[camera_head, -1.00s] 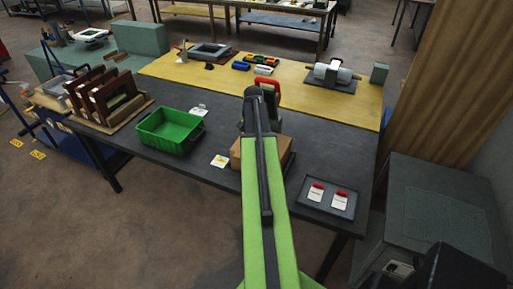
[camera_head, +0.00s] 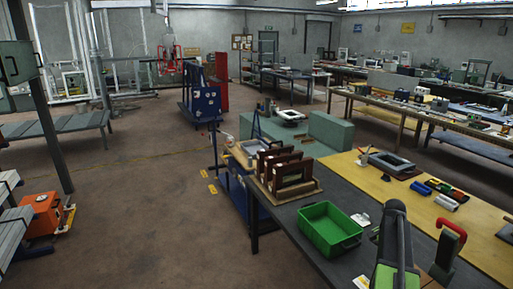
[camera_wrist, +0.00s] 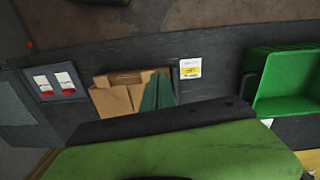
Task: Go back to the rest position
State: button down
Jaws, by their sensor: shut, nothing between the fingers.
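My green and dark arm (camera_head: 396,250) rises at the bottom right of the head view, over the work table. My gripper's fingers are not distinguishable in the head view and do not show in the wrist view. In the wrist view, my green arm link (camera_wrist: 190,152) and its dark edge fill the lower part. The view looks down past them at the table.
A green bin (camera_head: 329,228) and a rack of brown frames (camera_head: 285,172) stand left of my arm. An open cardboard box (camera_wrist: 120,96), a yellow-marked card (camera_wrist: 190,69) and a tray with two cards (camera_wrist: 55,82) lie under the arm. Open floor (camera_head: 130,215) stretches left.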

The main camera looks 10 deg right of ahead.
jog(key=w+a+f+n+b, duration=0.1)
jog(key=w+a+f+b, duration=0.15)
jog(key=a, duration=0.55)
jog(key=w+a+f+n+b, duration=0.1)
jog(key=w+a+f+n, duration=0.15)
jog(key=a, duration=0.45)
jog(key=s+a+f+n+b, duration=0.2)
jog(key=a+n, duration=0.3)
jog(key=a, duration=0.9)
jog(key=s+a+f+n+b, duration=0.2)
jog(key=s+a+n, duration=0.2)
jog(key=a, duration=1)
jog(key=shift+n, duration=0.75)
jog(key=shift+d, duration=0.15)
